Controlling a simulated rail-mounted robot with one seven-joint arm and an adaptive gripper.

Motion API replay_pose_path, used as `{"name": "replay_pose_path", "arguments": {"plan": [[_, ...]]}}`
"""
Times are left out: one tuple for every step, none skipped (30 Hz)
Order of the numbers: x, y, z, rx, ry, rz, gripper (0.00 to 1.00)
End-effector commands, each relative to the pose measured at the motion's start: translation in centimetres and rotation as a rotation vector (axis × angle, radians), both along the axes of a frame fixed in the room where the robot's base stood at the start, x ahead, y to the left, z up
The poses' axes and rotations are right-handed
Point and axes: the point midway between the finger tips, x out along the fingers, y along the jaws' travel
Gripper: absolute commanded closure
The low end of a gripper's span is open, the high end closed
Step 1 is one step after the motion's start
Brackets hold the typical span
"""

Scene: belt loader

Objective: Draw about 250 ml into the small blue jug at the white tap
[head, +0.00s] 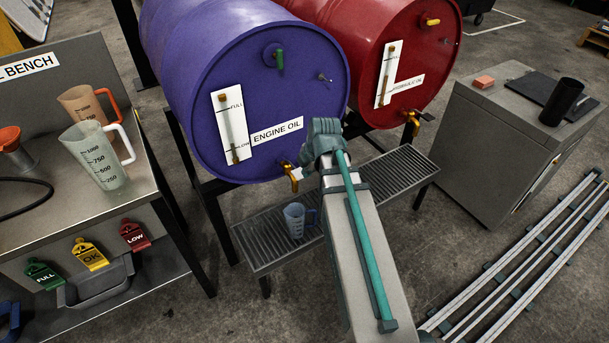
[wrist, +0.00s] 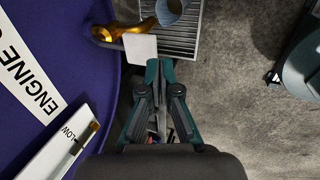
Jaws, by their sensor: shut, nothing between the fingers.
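The small blue jug (head: 294,222) stands upright on the grated stand under the brass tap (head: 291,176) of the purple engine oil drum. In the wrist view the jug (wrist: 168,11) is partly cut off at the top edge, close to the tap's spout (wrist: 112,32). A flat white piece (wrist: 141,48) sits at this tap, apparently its handle. My gripper (wrist: 159,66) is shut and empty, its fingertips close to the white piece; I cannot tell whether they touch. In the head view my arm hides the fingers. The liquid level in the jug cannot be made out.
The purple drum (head: 189,75) and the red hydraulic oil drum (head: 370,50) lie above the grated stand (head: 260,255). A bench (head: 120,215) with two larger jugs is at left. A grey cabinet (head: 490,140) and rails (head: 520,275) are at right.

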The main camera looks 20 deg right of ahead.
Motion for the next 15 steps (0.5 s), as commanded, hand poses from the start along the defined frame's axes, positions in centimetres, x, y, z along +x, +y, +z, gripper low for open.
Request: {"name": "replay_pose_path", "arguments": {"plan": [[-0.4, -0.1, 0.8, -0.001, -0.004, -0.001, 1.00], [-0.6, -0.1, 1.3, 0.000, -0.004, 0.000, 1.00], [-0.9, -0.1, 1.9, 0.000, -0.003, 0.000, 1.00], [-1.0, -0.2, 2.3, 0.000, -0.004, 0.000, 1.00], [-1.2, -0.2, 2.7, 0.000, -0.004, 0.000, 1.00], [-1.4, -0.2, 3.1, 0.000, -0.003, 0.000, 1.00], [-1.6, -0.2, 3.5, -0.001, -0.004, 0.001, 1.00], [-1.7, -0.3, 3.8, -0.001, -0.004, 0.001, 1.00], [-1.8, -0.3, 4.2, 0.000, -0.002, 0.000, 1.00], [-1.9, -0.3, 4.4, 0.000, -0.002, 0.000, 1.00], [-2.0, -0.3, 4.6, 0.000, -0.002, 0.000, 1.00], [-2.1, -0.3, 4.9, 0.001, -0.003, 0.000, 1.00], [-2.2, -0.4, 5.1, 0.001, -0.003, 0.000, 1.00], [-2.3, -0.4, 5.2, 0.000, -0.002, 0.000, 1.00], [-2.3, -0.4, 5.3, 0.000, -0.002, 0.000, 1.00]]}}
